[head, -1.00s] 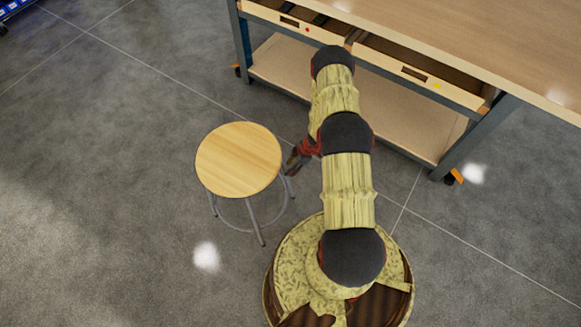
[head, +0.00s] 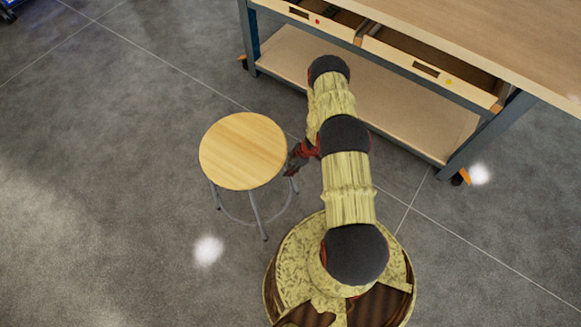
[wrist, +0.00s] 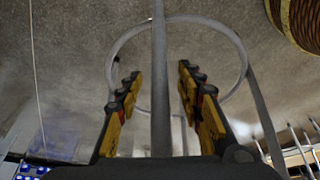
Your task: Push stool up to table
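The stool (head: 243,151) has a round pale wooden seat and grey metal legs joined by a ring. It stands upright on the floor, left of my arm in the head view. The table (head: 500,30) is at the upper right, with a clear floor gap between it and the stool. My gripper (head: 293,162) is low at the stool's right side, partly hidden by my arm. In the wrist view my gripper (wrist: 160,100) has its fingers apart. A stool leg (wrist: 160,60) runs between them in the picture, with the ring behind. I cannot tell whether they touch it.
The table has open drawers (head: 430,68) and a lower shelf (head: 370,100). Its orange-marked caster (head: 462,177) rests on the floor at the right. Grey floor (head: 100,150) is clear left of the stool. Something blue (head: 8,12) shows at the top left edge.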

